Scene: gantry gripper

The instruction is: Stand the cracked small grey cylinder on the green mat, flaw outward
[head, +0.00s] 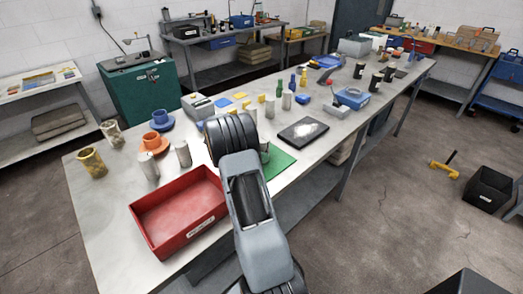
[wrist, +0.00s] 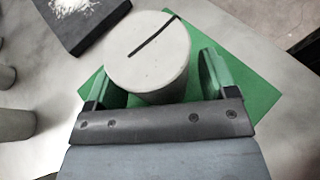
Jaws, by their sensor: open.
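A grey cylinder (wrist: 150,65) is in the wrist view, its round end face turned up to the camera with a dark, straight crack-like line across it. It appears to stand upright on the green mat (wrist: 258,92); its base is hidden. My gripper (wrist: 162,84) is open, with one green-padded finger on each side of the cylinder's lower part. I cannot tell whether either finger touches it. In the head view the green mat (head: 282,163) lies near the table's front edge, and my arm hides most of the gripper and cylinder.
A black tray with white powder (head: 304,131) lies just beyond the mat. A red bin (head: 180,212) stands left of my arm. Several grey cylinders, including one (head: 183,153), and cups stand to the left. Bottles and blocks stand behind.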

